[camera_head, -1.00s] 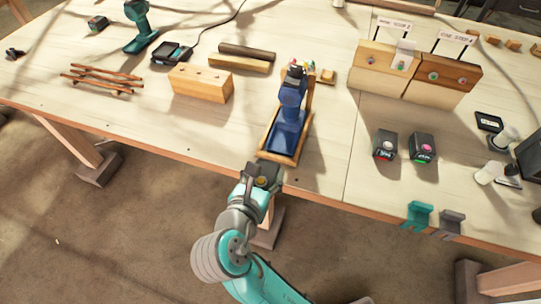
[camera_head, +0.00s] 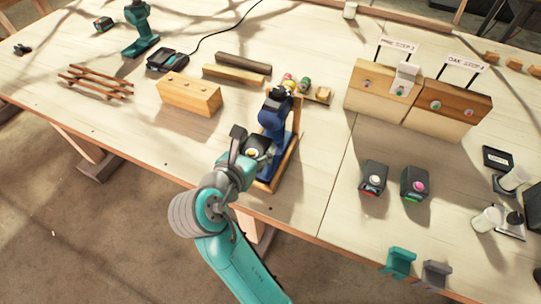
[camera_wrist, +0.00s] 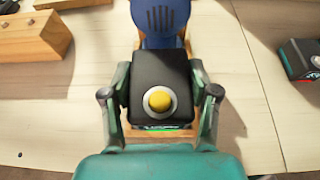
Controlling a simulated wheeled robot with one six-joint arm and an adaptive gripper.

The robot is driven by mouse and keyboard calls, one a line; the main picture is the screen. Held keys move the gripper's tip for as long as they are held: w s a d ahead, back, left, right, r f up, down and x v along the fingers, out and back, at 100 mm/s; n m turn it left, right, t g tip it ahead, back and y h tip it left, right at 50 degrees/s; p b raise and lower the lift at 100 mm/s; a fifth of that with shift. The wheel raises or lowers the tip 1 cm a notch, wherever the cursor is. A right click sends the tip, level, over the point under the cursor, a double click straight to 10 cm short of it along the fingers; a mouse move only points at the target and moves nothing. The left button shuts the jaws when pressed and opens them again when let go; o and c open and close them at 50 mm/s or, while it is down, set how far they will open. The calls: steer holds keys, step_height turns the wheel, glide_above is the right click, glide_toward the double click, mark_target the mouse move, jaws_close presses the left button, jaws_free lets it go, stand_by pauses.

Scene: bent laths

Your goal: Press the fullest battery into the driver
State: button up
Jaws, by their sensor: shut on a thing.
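A blue driver (camera_head: 272,116) stands in a wooden cradle (camera_head: 287,165) near the table's front edge. Its blue body, with dark slots, also shows at the top of the wrist view (camera_wrist: 160,18). My gripper (camera_head: 252,149) is shut on a black battery (camera_wrist: 160,72) with a yellow button and a green light strip at its near end. The battery is right in front of the driver, in line with it; whether they touch is unclear. Two other dark batteries stand to the right: one with a white button and red light (camera_head: 373,178), one with a pink button and green light (camera_head: 415,183).
A charger (camera_head: 167,60) with a cable and a teal drill (camera_head: 141,30) stand farther back. Wooden stop blocks (camera_head: 445,108) stand at the right. The table between driver and spare batteries is clear.

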steer(key=shift+w+d+f, duration=0.45)
steer(key=shift+w+f, duration=0.2)
steer(key=shift+f, duration=0.15)
steer(key=shift+w+d+f, duration=0.1)
steer(key=shift+w+f, duration=0.3)
steer(key=shift+f, duration=0.2)
steer(key=shift+w+d+f, duration=0.1)
steer(key=shift+w+f, duration=0.25)
steer(key=shift+f, duration=0.55)
steer(key=shift+f, duration=1.15)
steer(key=o, duration=1.7)
steer(key=shift+r, duration=3.5)
steer(key=shift+a, duration=0.1)
